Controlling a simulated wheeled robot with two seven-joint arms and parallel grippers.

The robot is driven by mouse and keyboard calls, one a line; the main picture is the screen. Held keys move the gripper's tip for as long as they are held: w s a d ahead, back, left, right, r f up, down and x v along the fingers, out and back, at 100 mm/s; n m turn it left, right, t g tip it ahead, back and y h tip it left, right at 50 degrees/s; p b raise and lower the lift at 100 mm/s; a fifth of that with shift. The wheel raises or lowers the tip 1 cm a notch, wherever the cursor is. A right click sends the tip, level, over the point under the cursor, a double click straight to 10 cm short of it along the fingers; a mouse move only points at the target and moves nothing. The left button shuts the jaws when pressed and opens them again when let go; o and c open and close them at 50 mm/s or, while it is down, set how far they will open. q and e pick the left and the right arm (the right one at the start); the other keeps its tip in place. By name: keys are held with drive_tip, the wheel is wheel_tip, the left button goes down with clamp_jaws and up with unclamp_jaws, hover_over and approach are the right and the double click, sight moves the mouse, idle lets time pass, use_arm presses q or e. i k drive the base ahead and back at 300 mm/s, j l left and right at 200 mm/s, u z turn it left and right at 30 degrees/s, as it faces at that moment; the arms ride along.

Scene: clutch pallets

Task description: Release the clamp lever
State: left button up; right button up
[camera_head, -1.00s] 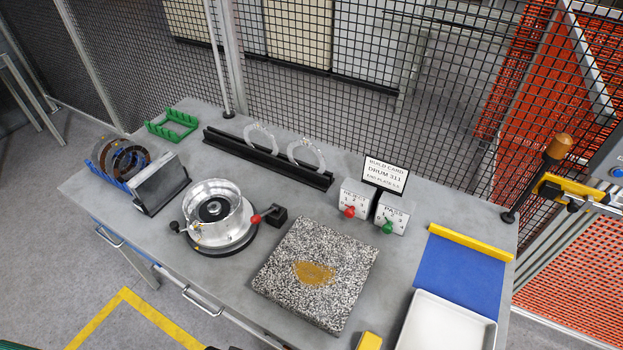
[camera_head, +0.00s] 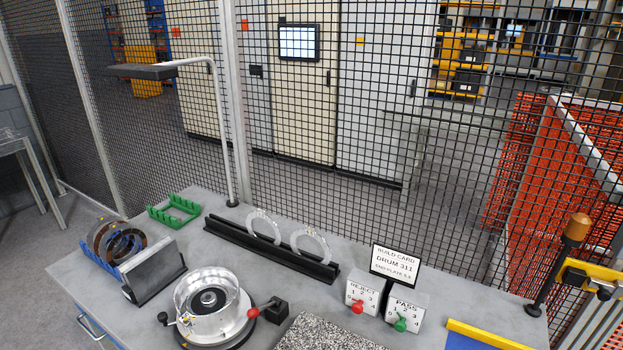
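The clamp lever with a red knob (camera_head: 253,312) sits at the right side of the silver drum fixture (camera_head: 211,312). Its arm reaches right to a black block (camera_head: 276,311) on the grey bench. A second short handle with a black knob (camera_head: 163,317) sticks out at the fixture's left side. The drum is open at the top with a dark hub inside. Neither of my grippers shows in the head view.
Dark and brown discs stand in a blue rack (camera_head: 102,262) at left, beside a grey angled block (camera_head: 154,272). A green rack (camera_head: 174,209) and a black rail (camera_head: 270,250) with two clear rings stand behind. REJECT (camera_head: 363,293) and PASS (camera_head: 407,308) counters stand right. Mesh fence closes the back.

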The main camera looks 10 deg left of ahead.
sight(253, 313)
drive_tip(key=k+j+u, duration=0.25)
drive_tip(key=k+j, duration=0.25)
drive_tip(key=l+u, duration=0.1)
drive_tip(key=u, duration=0.65)
